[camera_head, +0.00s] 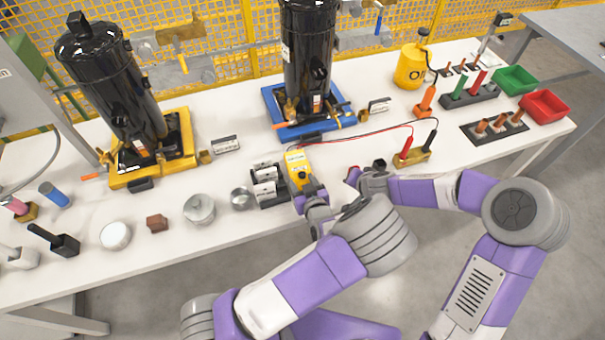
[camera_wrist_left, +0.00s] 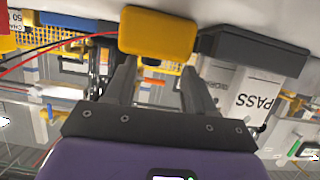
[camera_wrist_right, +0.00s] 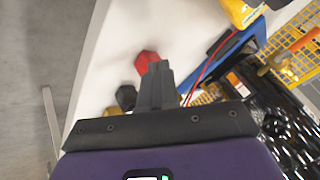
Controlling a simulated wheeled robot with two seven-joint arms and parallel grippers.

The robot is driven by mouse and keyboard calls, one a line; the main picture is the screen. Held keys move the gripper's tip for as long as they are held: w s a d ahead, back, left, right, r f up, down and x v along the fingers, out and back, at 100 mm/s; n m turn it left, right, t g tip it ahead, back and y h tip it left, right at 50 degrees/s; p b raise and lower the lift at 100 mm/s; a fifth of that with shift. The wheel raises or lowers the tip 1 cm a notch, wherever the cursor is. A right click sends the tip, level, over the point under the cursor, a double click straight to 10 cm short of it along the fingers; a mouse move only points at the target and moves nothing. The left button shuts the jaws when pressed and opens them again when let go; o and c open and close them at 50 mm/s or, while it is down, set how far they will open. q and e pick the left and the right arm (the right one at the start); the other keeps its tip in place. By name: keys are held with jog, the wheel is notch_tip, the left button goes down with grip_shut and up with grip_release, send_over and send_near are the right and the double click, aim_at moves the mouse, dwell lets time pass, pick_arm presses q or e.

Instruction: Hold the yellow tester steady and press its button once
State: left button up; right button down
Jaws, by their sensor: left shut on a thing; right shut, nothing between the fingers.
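The yellow tester (camera_head: 298,160) stands near the front middle of the table, beside a dark holder with labelled blocks. Red and black leads run from it to the right. My left gripper (camera_head: 306,192) is shut on the tester's near end; the left wrist view shows the tester (camera_wrist_left: 157,33) at the fingertips. My right gripper (camera_head: 362,176) is to the right of the tester, apart from it. In the right wrist view its fingers (camera_wrist_right: 156,80) are together and empty, and part of the tester (camera_wrist_right: 243,12) shows at the top. I cannot make out the button clearly.
A dark holder (camera_head: 270,200) with PASS-marked blocks sits close left of the tester. Red (camera_wrist_right: 147,63) and black (camera_wrist_right: 126,97) pieces lie near my right fingers. A brass block (camera_head: 411,157) with red and black probes stands to the right. Black compressors (camera_head: 308,55) stand behind.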

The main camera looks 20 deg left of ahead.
jog(key=a+r+n+y, duration=0.1)
jog(key=a+r+y, duration=0.1)
jog(key=a+r, duration=0.8)
jog(key=a, duration=0.5)
jog(key=shift+s+r+n, duration=0.25)
jog(key=shift+s+n, duration=0.05)
jog(key=shift+s, duration=0.1)
